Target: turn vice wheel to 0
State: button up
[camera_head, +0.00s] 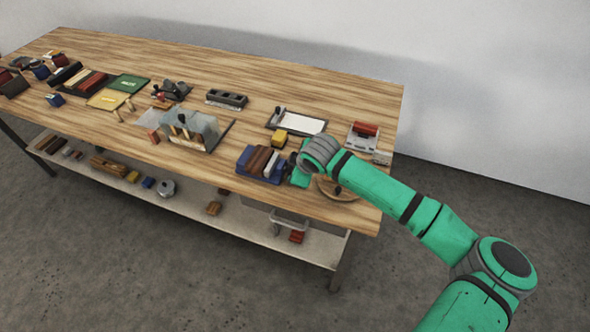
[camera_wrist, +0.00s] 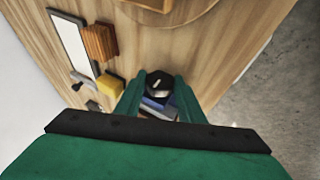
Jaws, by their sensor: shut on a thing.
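The vice (camera_head: 258,165) is a blue body with brown and grey blocks in it, near the front edge of the bench. Its black round wheel (camera_wrist: 157,84) carries a pale mark and sits between my two green fingers in the wrist view. My gripper (camera_wrist: 158,88) is shut on the wheel. In the head view, my gripper (camera_head: 298,176) is at the right side of the vice, and my arm hides most of the wheel. Part of the blue vice body (camera_wrist: 158,103) shows beyond the wheel in the wrist view. The wheel's scale cannot be read.
A yellow block (camera_head: 279,138) and a white-faced tray (camera_head: 303,124) lie behind the vice. A red block on a grey stand (camera_head: 365,130) is at the back right. A round wooden board (camera_head: 338,191) lies right of my gripper, partly under my arm. Several tools crowd the bench's left.

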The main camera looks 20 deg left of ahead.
jog(key=shift+w+d, duration=0.1)
jog(key=o, duration=1)
jog(key=shift+o, duration=0.2)
jog(key=v, duration=1)
jog(key=shift+s+d+r, duration=0.2)
jog(key=shift+s+r, duration=0.05)
jog(key=shift+r, duration=0.05)
jog(key=shift+a, duration=0.1)
